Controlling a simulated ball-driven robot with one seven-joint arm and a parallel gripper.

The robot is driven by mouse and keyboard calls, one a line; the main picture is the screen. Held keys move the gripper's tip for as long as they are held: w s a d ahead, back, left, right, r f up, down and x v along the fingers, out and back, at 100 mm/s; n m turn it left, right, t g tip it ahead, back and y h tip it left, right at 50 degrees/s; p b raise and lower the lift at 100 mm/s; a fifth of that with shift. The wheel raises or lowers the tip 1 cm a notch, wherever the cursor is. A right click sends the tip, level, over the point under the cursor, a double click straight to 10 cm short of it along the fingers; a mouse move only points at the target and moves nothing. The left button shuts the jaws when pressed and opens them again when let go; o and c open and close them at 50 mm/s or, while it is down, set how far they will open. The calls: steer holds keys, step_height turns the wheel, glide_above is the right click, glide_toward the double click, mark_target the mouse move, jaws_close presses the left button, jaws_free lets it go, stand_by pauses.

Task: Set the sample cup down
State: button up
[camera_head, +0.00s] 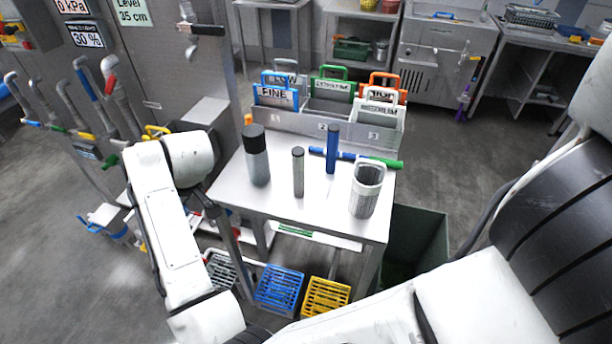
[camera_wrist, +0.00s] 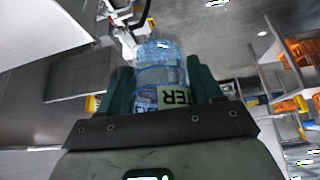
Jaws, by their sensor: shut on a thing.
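The sample cup (camera_wrist: 160,62) is a clear, bluish vessel with a pale label, of which I read the upside-down letters "TER". It shows in the wrist view between the two dark green fingers of my gripper (camera_wrist: 160,78), which is shut on it. In that view the cup points away from the palm, and its lower part is hidden by the gripper body. I cannot make out the cup or my gripper in the head view, where my white arm reaches along the left side of the steel table (camera_head: 330,212).
On the table stand a black-topped grey cylinder (camera_head: 256,160), a slim grey cylinder (camera_head: 298,172), blue tools (camera_head: 331,150) and a perforated grey cup (camera_head: 366,192). A labelled rack (camera_head: 330,120) lines the back. The table's front middle is clear. Pipes and valves (camera_head: 105,90) are at left.

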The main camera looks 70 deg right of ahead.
steer(key=d+r+p, duration=0.2)
steer(key=d+r, duration=0.6)
steer(key=d, duration=0.1)
steer(key=s+d+r, duration=0.2)
steer(key=d, duration=0.2)
steer(key=s+d+r+n+p, duration=0.1)
steer(key=s+d, duration=0.2)
steer(key=d, duration=0.2)
steer(key=s+d+r+n+y+p, duration=0.1)
steer(key=s+d+r, duration=0.1)
steer(key=d, duration=0.2)
steer(key=shift+s+d+r, duration=0.2)
steer(key=shift+s+r, duration=0.1)
steer(key=shift+s, duration=0.1)
steer(key=n+p, duration=0.1)
steer(key=p, duration=0.1)
glide_above(280, 173)
steer(key=s, duration=0.2)
steer(key=f, duration=0.2)
steer(key=shift+y, duration=0.3)
steer(key=f+b, duration=0.1)
steer(key=f, duration=0.3)
steer(key=f+b, duration=0.1)
steer(key=f, duration=0.3)
steer(key=f+b, duration=0.1)
steer(key=f, duration=0.3)
steer(key=shift+s+d+f, duration=0.15)
steer(key=shift+s+d, duration=0.2)
steer(key=shift+s, duration=0.05)
steer(key=shift+f, duration=2.35)
